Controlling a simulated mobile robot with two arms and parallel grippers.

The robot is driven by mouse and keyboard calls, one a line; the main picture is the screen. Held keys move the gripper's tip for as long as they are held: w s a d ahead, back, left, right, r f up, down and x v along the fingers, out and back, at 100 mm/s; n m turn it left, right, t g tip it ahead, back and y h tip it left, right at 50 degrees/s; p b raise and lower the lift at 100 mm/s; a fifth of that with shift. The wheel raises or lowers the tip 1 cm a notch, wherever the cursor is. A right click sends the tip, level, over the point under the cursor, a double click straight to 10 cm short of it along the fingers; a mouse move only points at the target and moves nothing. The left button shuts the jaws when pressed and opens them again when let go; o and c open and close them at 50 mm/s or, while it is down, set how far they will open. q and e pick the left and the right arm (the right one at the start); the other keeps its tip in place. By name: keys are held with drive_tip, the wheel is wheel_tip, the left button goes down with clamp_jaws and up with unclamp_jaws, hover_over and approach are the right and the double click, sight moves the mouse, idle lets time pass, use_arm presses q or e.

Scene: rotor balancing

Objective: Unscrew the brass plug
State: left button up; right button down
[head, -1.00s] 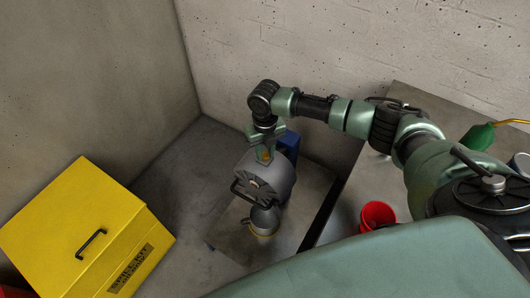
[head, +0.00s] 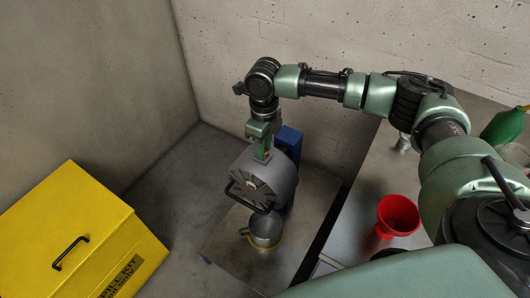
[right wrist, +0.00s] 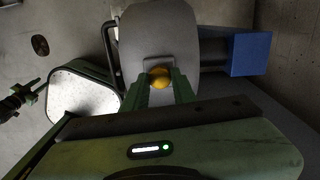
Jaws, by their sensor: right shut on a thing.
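The brass plug (right wrist: 160,77) shows in the right wrist view as a small rounded yellow piece between my right gripper's fingers. It sits against the grey rounded housing (head: 262,185), at its top. My right gripper (head: 263,154) reaches down onto the housing from above and is shut on the plug. Its fingers hide the sides of the plug, and I cannot tell how far the plug is out of its hole. A grey metal pail (head: 266,232) with a yellowish base rim stands below the front of the housing.
A blue block (head: 289,143) is behind the housing and also shows in the right wrist view (right wrist: 250,54). A yellow spill-kit box (head: 75,225) is at left. Concrete walls close the back.

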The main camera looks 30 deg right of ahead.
use_arm(q)
drive_tip(key=shift+s+a+f, duration=0.1)
drive_tip(key=shift+s+f, duration=0.05)
drive_tip(key=shift+f, duration=0.5)
use_arm(e)
drive_tip(key=shift+w+d+f, duration=0.15)
drive_tip(key=shift+d+f, duration=0.2)
drive_tip(key=shift+d, duration=0.05)
drive_tip(key=c, duration=1.1)
unclamp_jaws()
drive_tip(key=shift+d, duration=0.1)
drive_tip(key=shift+c, duration=0.2)
drive_tip(key=shift+o, duration=0.3)
drive_tip(key=shift+s+d, duration=0.15)
drive_tip(key=shift+s, duration=0.1)
drive_tip(key=shift+a+f, duration=0.15)
drive_tip(key=shift+a, duration=0.1)
drive_tip(key=shift+c, duration=0.6)
use_arm(q)
drive_tip(key=shift+r, duration=0.1)
use_arm(e)
drive_tip(key=shift+w+a+p, duration=0.1)
drive_tip(key=shift+a+p, duration=0.2)
drive_tip(key=shift+a, duration=0.1)
drive_tip(key=shift+w+a, duration=0.15)
drive_tip(key=shift+a, duration=0.15)
use_arm(q)
drive_tip(key=shift+r, duration=0.15)
